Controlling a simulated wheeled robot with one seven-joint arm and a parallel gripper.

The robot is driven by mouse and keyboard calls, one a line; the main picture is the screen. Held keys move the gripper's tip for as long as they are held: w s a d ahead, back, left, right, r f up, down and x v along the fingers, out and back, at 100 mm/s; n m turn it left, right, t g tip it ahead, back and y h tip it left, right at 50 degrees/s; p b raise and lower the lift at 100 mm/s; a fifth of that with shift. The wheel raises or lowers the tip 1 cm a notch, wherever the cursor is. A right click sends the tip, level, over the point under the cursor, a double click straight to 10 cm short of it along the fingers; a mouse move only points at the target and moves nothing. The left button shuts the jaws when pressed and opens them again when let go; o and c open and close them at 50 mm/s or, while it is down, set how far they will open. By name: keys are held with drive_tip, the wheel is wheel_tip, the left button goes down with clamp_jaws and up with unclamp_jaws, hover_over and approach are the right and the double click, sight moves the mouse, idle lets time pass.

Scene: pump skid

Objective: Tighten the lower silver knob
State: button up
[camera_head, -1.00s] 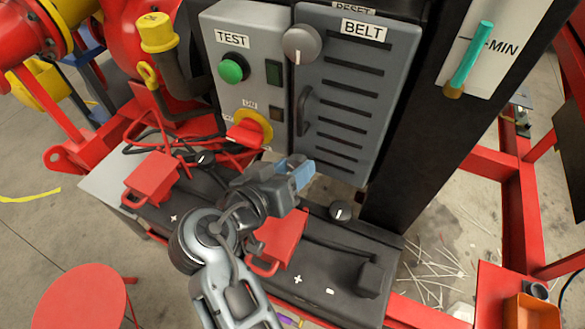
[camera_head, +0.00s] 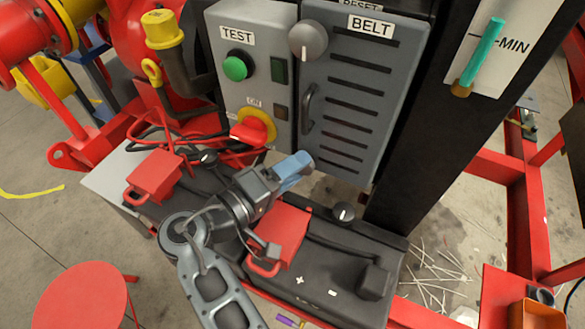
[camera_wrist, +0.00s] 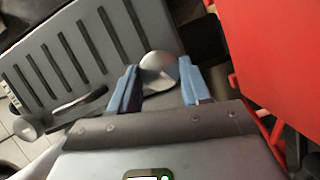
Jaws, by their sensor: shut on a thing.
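The lower silver knob (camera_wrist: 160,72) is round and shiny, at the lower edge of the grey BELT cover (camera_head: 352,95). In the wrist view it sits between the two blue fingers of my gripper (camera_wrist: 158,68), which are shut on it from both sides. In the head view my gripper (camera_head: 300,166) reaches the bottom of the cover, and its fingers hide the knob. How far the knob is screwed in cannot be seen.
A grey pointer knob (camera_head: 308,40) and a dark handle (camera_head: 309,108) are on the cover's left side. Left of it is the TEST panel with a green button (camera_head: 236,68) and a red-yellow switch (camera_head: 255,127). A red battery-like box (camera_head: 292,232) lies below my gripper.

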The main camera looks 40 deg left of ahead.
drive_tip(key=shift+f+n+t, duration=0.1)
drive_tip(key=shift+n+t, duration=0.3)
drive_tip(key=shift+n, duration=0.5)
drive_tip(key=o, duration=1.1)
drive_tip(key=shift+c, duration=0.2)
drive_tip(key=shift+s, duration=0.1)
drive_tip(key=s+a+b, duration=0.1)
drive_tip(key=s, duration=0.6)
drive_tip(key=shift+s+a, duration=0.15)
drive_tip(key=shift+s, duration=0.15)
